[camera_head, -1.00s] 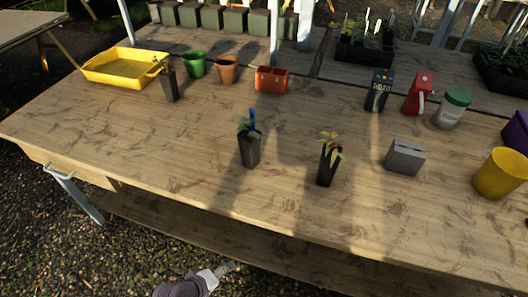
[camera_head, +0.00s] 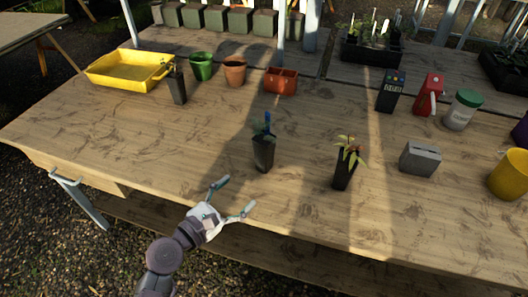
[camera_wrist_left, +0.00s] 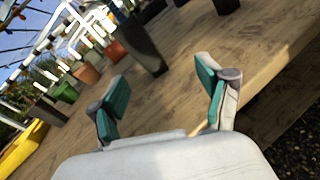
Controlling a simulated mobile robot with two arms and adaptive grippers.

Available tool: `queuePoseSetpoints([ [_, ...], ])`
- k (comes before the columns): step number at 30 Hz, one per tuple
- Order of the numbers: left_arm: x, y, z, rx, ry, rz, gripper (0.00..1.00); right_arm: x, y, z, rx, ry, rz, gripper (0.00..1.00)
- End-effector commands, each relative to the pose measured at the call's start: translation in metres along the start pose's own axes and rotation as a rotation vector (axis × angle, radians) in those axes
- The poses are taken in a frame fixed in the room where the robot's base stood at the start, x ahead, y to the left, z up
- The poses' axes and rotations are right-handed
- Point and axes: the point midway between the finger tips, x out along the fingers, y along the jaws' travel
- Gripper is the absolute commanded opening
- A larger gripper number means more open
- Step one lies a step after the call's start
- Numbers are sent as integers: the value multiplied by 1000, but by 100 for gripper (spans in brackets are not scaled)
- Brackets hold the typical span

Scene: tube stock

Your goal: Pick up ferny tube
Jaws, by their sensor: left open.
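Three black plant tubes stand upright on the wooden bench (camera_head: 200,135). The middle tube (camera_head: 263,153) has sparse green leaves and a blue tag. The right tube (camera_head: 343,172) has broader yellow-green and reddish leaves. The far-left tube (camera_head: 178,88) has a small dark plant. I cannot tell for sure which plant is ferny. My left gripper (camera_head: 236,195) is open and empty over the bench's front edge, short of the middle tube and apart from it. In the left wrist view a dark tube (camera_wrist_left: 145,45) stands beyond the open fingers (camera_wrist_left: 160,76); its top is cut off.
A yellow tray (camera_head: 125,82), green pot (camera_head: 201,67), terracotta pot (camera_head: 235,74) and orange caddy (camera_head: 281,86) stand behind. A grey block (camera_head: 420,160), red item (camera_head: 430,95), green-lidded jar (camera_head: 462,110) and yellow pot (camera_head: 510,178) are at right. The bench's front left is clear.

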Motion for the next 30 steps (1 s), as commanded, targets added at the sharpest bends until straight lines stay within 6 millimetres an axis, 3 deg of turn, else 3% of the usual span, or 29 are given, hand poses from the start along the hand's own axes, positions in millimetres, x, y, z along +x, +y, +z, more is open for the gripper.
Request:
queuePoseSetpoints([
  [3, 8, 18, 3, -216, -51, 63, 77, 0, -2, -1, 0, 2, -2, 76],
  [6, 17, 25, 4, -298, -71, 86, 77, -1, -4, -3, 0, 5, -5, 76],
  [16, 78, 31, 8, -310, -75, 87, 77, -5, -12, -7, 2, 10, -15, 76],
  [25, 103, 33, 9, -308, -73, 87, 77, -4, -8, -6, 1, 9, -9, 76],
  [30, 129, 36, 9, -305, -73, 86, 77, -2, -5, -6, 0, 8, -6, 76],
])
